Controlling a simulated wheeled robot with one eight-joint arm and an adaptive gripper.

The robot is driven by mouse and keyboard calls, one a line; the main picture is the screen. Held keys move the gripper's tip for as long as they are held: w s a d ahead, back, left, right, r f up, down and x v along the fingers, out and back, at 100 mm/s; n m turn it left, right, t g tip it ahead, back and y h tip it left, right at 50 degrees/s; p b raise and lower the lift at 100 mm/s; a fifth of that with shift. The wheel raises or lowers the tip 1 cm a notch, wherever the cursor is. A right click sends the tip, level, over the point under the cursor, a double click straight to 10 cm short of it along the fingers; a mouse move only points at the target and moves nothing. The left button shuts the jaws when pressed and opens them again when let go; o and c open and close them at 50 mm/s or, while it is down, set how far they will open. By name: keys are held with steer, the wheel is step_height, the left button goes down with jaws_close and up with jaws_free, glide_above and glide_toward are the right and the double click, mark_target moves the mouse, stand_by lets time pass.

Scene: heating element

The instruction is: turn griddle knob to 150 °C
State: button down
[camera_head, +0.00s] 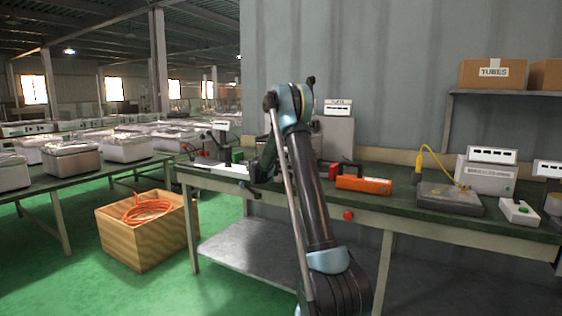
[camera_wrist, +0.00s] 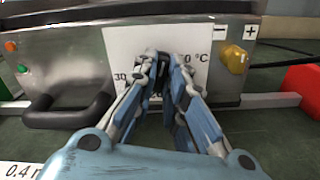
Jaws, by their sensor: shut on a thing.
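The griddle's metal front panel (camera_wrist: 62,58) fills the upper part of the wrist view. It carries a white scale plate (camera_wrist: 121,42) with "30" at the left and a partly covered "50 °C" at the right. My gripper (camera_wrist: 163,66) is in front of this plate, its fingers closed around the small dark griddle knob (camera_wrist: 163,54). The fingers hide most of the knob, and its pointer direction cannot be read. In the head view my arm covers much of the bench, and I cannot make out the knob there.
A yellow knob (camera_wrist: 236,59) between "−" and "+" marks sits right of the plate. A black handle (camera_wrist: 68,112) juts out at the left. A red object (camera_wrist: 301,86) is at the right. An orange box (camera_head: 364,185) stands on the green workbench (camera_head: 400,205).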

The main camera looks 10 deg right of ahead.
steer(key=m, duration=1.6)
steer(key=shift+s+d+f, duration=0.2)
steer(key=shift+s+f, duration=0.05)
steer(key=shift+f, duration=0.05)
steer(key=shift+m, duration=2.3)
steer(key=shift+w, duration=0.1)
steer(key=c, duration=1.6)
jaws_free()
steer(key=shift+f, duration=0.15)
steer(key=shift+c, duration=0.2)
steer(key=shift+a, duration=0.1)
